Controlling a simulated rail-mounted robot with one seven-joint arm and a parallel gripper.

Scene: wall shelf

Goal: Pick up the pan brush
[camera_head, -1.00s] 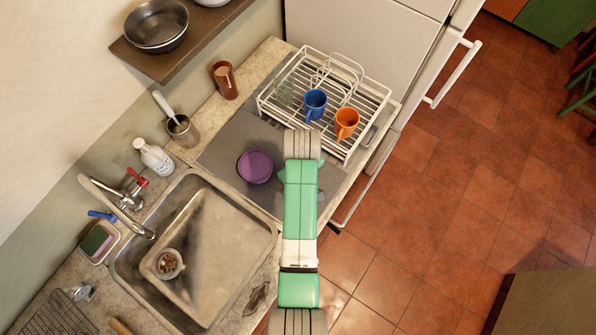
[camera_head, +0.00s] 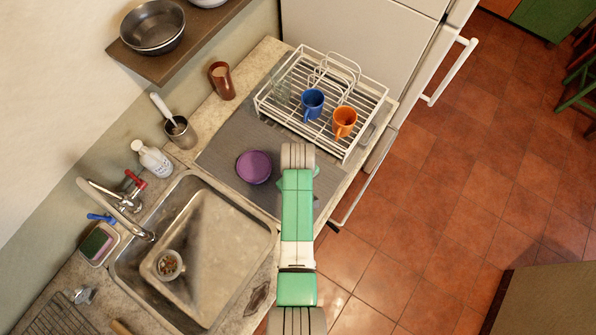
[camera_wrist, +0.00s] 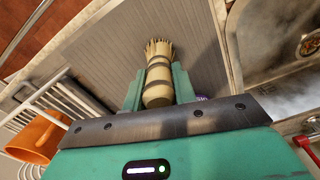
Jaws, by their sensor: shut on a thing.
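The pan brush (camera_wrist: 158,82) shows in the wrist view, a pale wooden brush with dark bands and bristles pointing to the top of the picture. My gripper (camera_wrist: 158,88) is shut on it, with one green finger on each side. The grey ribbed mat (camera_wrist: 105,65) lies beneath and beyond the brush; I cannot tell how far the brush is above it. In the head view my arm covers the brush and most of the gripper.
A white dish rack (camera_head: 283,112) holds a blue mug (camera_head: 312,103) and an orange mug (camera_head: 344,121). A purple bowl (camera_head: 254,167) sits on the mat, left of my arm. The sink (camera_head: 215,235) is at lower left. A white bottle (camera_head: 153,160) and a metal cup (camera_head: 181,134) stand near the wall.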

